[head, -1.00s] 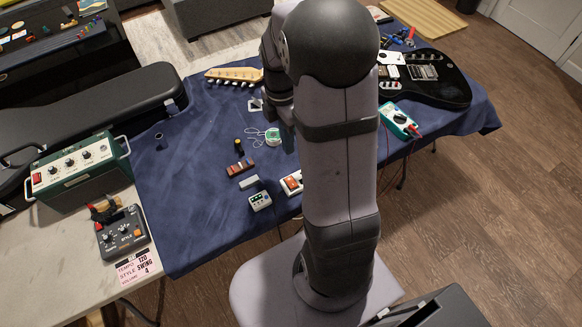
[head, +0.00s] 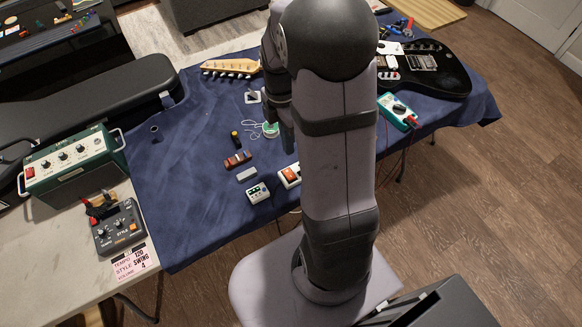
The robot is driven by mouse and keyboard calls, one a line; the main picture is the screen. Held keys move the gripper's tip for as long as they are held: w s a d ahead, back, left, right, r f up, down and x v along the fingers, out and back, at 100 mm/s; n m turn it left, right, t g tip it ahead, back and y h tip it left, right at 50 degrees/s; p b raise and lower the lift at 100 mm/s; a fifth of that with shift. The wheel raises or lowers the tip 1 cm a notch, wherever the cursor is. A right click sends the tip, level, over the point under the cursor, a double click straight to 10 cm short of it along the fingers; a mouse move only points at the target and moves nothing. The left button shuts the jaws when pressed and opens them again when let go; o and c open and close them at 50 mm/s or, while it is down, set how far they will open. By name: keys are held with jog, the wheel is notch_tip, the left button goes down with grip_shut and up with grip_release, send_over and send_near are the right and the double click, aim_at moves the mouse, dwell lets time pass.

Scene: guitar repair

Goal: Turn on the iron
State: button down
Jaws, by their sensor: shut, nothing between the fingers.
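My gripper (head: 287,140) hangs over the blue cloth, just left of my arm, which hides part of it. It looks shut and holds nothing that I can see. Below it in the picture lies a white box with an orange-red switch (head: 290,174), partly hidden behind my arm. A small white and green box with knobs or a display (head: 258,193) sits to its lower left. I cannot make out a soldering iron for certain, nor which box, if either, belongs to it. Whether the switch is on cannot be told.
A brown-red block (head: 237,160), a grey bar (head: 247,174), a dark bottle (head: 235,139) and a green spool (head: 270,130) lie near my gripper. A black guitar body (head: 440,80) and teal multimeter (head: 397,110) are right.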

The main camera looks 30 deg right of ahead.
aim_at(292, 178)
jog(key=f, duration=0.3)
jog(key=s+f+p, duration=0.1)
jog(key=f, duration=0.7)
jog(key=shift+s, duration=0.25)
jog(key=shift+s+f, duration=0.25)
jog(key=shift+w+p, duration=0.1)
jog(key=shift+p, duration=0.2)
jog(key=shift+w+r, duration=0.15)
jog(key=shift+w, duration=0.75)
jog(key=shift+s, duration=0.1)
